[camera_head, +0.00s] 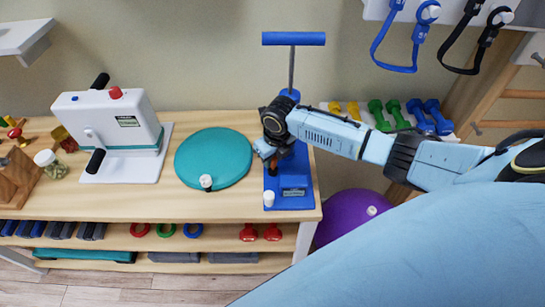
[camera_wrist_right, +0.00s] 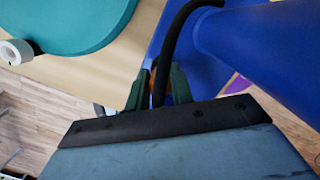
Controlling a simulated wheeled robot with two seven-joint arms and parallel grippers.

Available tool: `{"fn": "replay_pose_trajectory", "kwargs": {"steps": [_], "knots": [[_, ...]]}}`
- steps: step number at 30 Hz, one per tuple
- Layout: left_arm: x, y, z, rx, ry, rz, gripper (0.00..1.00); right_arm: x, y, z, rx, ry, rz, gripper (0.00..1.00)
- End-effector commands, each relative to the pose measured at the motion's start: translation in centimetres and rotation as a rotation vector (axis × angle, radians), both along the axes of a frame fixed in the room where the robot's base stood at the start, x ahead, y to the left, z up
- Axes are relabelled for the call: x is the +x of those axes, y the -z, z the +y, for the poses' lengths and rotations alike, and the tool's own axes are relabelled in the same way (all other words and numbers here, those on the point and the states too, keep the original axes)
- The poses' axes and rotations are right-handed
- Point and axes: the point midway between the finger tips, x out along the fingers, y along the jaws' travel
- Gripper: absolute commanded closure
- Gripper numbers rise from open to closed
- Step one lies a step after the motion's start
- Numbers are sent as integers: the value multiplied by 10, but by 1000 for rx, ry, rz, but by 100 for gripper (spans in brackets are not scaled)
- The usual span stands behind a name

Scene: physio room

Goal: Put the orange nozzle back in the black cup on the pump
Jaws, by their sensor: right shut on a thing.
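The blue pump stands at the right end of the wooden table, with its T-handle (camera_head: 293,39) raised on a rod and its blue foot (camera_head: 290,200) on the tabletop. My right gripper (camera_head: 268,158) is at the pump's left side, above the foot. In the right wrist view, its fingers (camera_wrist_right: 160,88) are shut on the orange nozzle (camera_wrist_right: 154,82), of which only a little shows between them. A black hose (camera_wrist_right: 168,45) runs up from there, beside the blue pump barrel (camera_wrist_right: 255,45). I cannot make out the black cup. My left gripper is not in view.
A teal disc (camera_head: 215,158) with a white plug lies left of the pump. A white device (camera_head: 112,125) stands farther left. A small white piece (camera_head: 268,198) is at the foot's front left. Dumbbells (camera_head: 395,113) and a purple ball (camera_head: 350,213) are to the right.

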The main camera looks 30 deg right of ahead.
Motion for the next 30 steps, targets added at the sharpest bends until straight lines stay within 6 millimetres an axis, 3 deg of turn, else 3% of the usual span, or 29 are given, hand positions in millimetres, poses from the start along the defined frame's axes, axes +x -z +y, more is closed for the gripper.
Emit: {"fn": "replay_pose_trajectory", "kwargs": {"steps": [18,19,24,30], "knots": [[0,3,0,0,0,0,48,0,7,0,-1,-1,0,97],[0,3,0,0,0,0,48,0,7,0,0,-1,0,75],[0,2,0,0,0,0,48,0,6,0,0,0,0,53],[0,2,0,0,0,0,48,0,6,0,0,0,0,52]]}}
